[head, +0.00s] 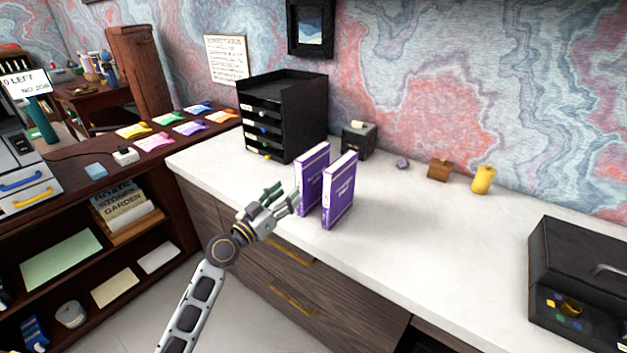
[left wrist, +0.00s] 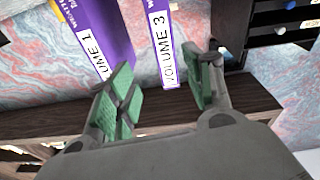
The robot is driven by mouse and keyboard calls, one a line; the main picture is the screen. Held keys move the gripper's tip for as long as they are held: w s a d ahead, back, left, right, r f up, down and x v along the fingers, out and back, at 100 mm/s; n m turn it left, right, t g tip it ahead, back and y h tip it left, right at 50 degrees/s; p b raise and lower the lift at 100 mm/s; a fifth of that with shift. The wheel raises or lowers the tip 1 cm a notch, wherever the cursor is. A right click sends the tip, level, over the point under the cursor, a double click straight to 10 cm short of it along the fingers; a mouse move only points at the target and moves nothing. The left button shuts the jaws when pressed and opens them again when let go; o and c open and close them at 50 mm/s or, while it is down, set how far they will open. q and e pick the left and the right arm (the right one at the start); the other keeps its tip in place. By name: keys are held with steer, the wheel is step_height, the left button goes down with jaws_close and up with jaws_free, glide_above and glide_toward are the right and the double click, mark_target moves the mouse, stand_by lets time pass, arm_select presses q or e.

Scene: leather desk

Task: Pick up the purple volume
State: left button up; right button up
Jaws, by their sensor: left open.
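Two purple books stand upright side by side on the white counter, a left one (head: 311,178) and a right one (head: 339,192), with a narrow gap between them. In the left wrist view their white spine labels read VOLUME 3 (left wrist: 162,45) and, partly cut off, VOLUME 1 (left wrist: 92,35). My left gripper (head: 282,199) is open just left of the left book. In the left wrist view, the VOLUME 3 spine lies between its green-padded fingers (left wrist: 165,92), and the VOLUME 1 spine is beyond the left finger. I cannot tell whether any finger touches a book.
A black drawer unit (head: 282,112) stands behind and left of the books, with a small black box (head: 358,140) beside it. A wooden block (head: 439,169) and yellow object (head: 482,179) are farther right. A black case (head: 580,285) is at the right. The counter (head: 430,235) between is clear.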

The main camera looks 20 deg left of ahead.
mark_target(300, 178)
arm_select(q)
steer(key=shift+a+r+m, duration=0.15)
steer(key=shift+m, duration=0.35)
steer(key=shift+w, duration=0.1)
steer(key=shift+p+x, duration=0.5)
steer(key=shift+x, duration=1.6)
steer(key=shift+w+r, duration=0.15)
steer(key=shift+w, duration=0.2)
steer(key=shift+x, duration=1.1)
steer(key=shift+w+d, duration=0.2)
steer(key=shift+w, duration=0.3)
steer(key=shift+w+d+p, duration=0.1)
steer(key=shift+w+p, duration=0.05)
steer(key=shift+p, duration=0.15)
arm_select(e)
steer(key=f, duration=0.1)
steer(key=s+d+f, duration=0.1)
steer(key=f, duration=0.2)
steer(key=shift+s+d+f, duration=0.15)
steer(key=shift+s+d, duration=0.2)
steer(key=shift+d, duration=0.05)
